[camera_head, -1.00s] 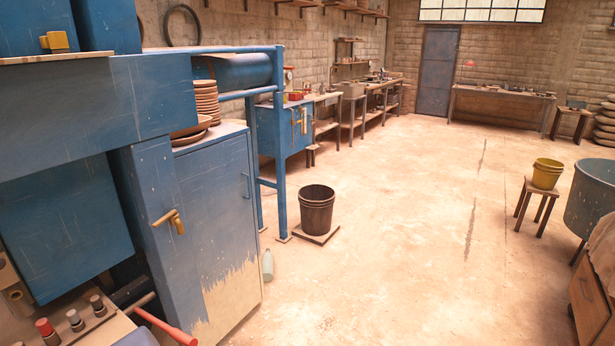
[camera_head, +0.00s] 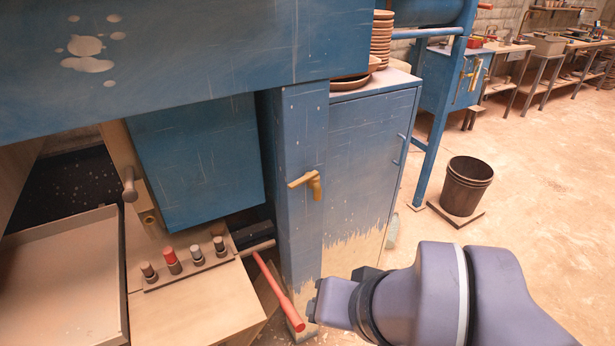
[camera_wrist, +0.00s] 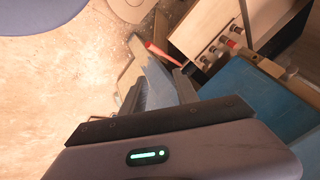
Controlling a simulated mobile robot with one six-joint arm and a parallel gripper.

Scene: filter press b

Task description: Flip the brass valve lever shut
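The brass valve lever (camera_head: 306,183) is on the front of a blue post (camera_head: 298,140), left of the blue cabinet. Its handle points left and slightly down, and its short body hangs at the right end. My gripper (camera_head: 338,290) is below and to the right of the lever, clear of it. In the wrist view my gripper (camera_wrist: 159,86) has its two dark fingers apart with nothing held between them. I cannot make out the lever in the wrist view.
A red-handled bar (camera_head: 278,290) sticks out low beside the post, close to my gripper. Red and grey knobs (camera_head: 172,260) stand on the ledge at left. A blue beam (camera_head: 200,60) overhangs.

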